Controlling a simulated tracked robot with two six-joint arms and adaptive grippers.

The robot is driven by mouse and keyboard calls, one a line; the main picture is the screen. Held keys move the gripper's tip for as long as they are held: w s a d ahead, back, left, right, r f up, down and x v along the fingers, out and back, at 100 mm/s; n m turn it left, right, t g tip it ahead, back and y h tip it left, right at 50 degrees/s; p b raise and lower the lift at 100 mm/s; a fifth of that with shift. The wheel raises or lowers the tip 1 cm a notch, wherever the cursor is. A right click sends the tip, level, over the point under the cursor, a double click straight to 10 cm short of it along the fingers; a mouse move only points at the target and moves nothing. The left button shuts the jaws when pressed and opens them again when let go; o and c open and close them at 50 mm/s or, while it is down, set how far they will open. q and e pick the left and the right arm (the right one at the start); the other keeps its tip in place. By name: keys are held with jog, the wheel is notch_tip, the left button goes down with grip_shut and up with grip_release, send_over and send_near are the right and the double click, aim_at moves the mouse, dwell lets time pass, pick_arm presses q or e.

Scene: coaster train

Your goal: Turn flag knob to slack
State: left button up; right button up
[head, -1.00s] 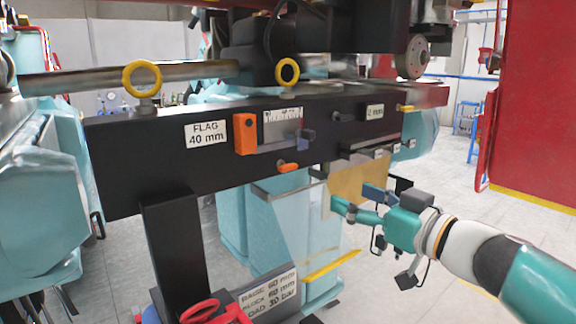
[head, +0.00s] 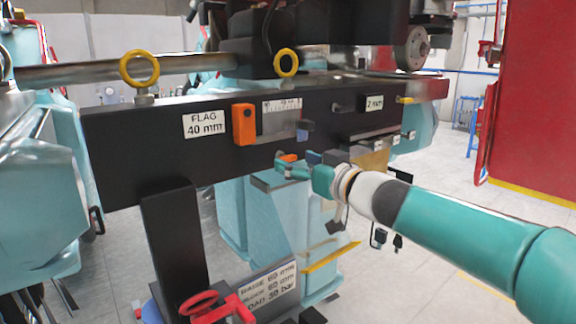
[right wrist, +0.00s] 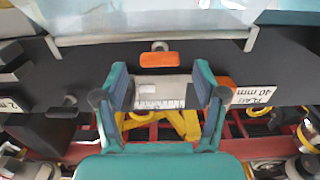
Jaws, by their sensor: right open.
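The flag knob (head: 289,158) is a small orange bar on a short post, low on the front of the black beam, below the scale. My right gripper (head: 296,166) is just in front of it and partly hides it. In the right wrist view the flag knob (right wrist: 160,60) lies crosswise, centred beyond my open right fingertips (right wrist: 160,84). The fingers stand either side of its line, with no clear contact. The white scale (head: 281,119) has an orange block (head: 243,124) at its left end. My left gripper is not in view.
The black beam (head: 158,152) carries a "FLAG 40 mm" label (head: 204,124) and yellow rings on top. A small dark knob (head: 341,107) sits right of the scale. A tan plate (head: 374,160) hangs behind my right arm. A red handwheel (head: 198,303) stands below left.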

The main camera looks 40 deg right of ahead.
jog(key=shift+w+d, duration=0.1)
jog(key=shift+w, duration=0.85)
